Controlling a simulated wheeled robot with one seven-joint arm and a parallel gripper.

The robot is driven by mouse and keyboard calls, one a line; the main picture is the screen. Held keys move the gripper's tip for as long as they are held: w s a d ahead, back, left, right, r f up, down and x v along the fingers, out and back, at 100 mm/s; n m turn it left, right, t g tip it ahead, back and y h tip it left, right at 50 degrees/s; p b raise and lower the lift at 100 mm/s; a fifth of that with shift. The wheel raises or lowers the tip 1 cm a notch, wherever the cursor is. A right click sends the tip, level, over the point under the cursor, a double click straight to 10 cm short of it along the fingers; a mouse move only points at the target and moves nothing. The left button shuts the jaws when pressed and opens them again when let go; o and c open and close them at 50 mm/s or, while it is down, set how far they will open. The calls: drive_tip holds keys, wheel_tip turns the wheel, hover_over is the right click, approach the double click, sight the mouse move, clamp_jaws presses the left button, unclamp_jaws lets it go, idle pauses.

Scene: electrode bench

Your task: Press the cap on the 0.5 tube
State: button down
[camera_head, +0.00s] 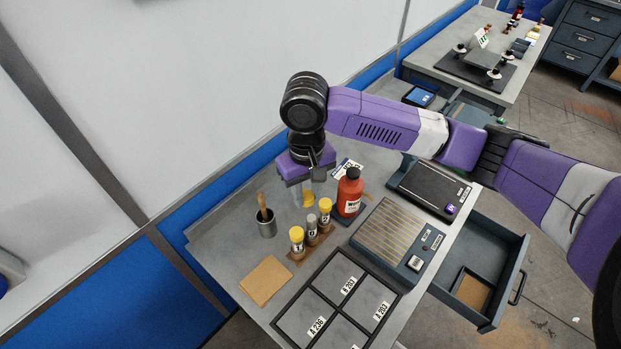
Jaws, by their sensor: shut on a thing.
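A small brown rack (296,258) on the bench holds three upright tubes. The front tube (297,245) and the back tube (325,218) have yellow tops. The middle tube (312,234) has a grey top with no yellow cap on it. The labels are too small to read surely, so I cannot tell which is the 0.5 tube. My gripper (306,198) points down behind the rack, above the bench, apart from the tubes. It is shut on a yellow cap (308,199), partly hidden by the fingers.
A red bottle (350,192) with a black cap stands right of the rack. A ribbed device (391,232), a framed labelled tray (318,282) and a tan pad (265,281) lie nearby. A drawer (497,287) hangs open at right.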

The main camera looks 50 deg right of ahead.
sight(312, 219)
drive_tip(key=shift+s+d+f, duration=0.15)
drive_tip(key=shift+s+d, duration=0.2)
drive_tip(key=shift+d, duration=0.05)
drive_tip(key=shift+f+b, duration=2.55)
drive_tip(key=shift+f, duration=0.55)
drive_tip(key=shift+s+a+p, duration=0.1)
drive_tip(key=shift+s+p, duration=0.05)
drive_tip(key=shift+p, duration=0.35)
drive_tip(key=shift+f+p, duration=0.2)
drive_tip(key=shift+p, duration=0.1)
idle(0.5)
drive_tip(key=c, duration=1)
unclamp_jaws()
drive_tip(key=shift+o, duration=0.5)
drive_tip(key=o, duration=0.4)
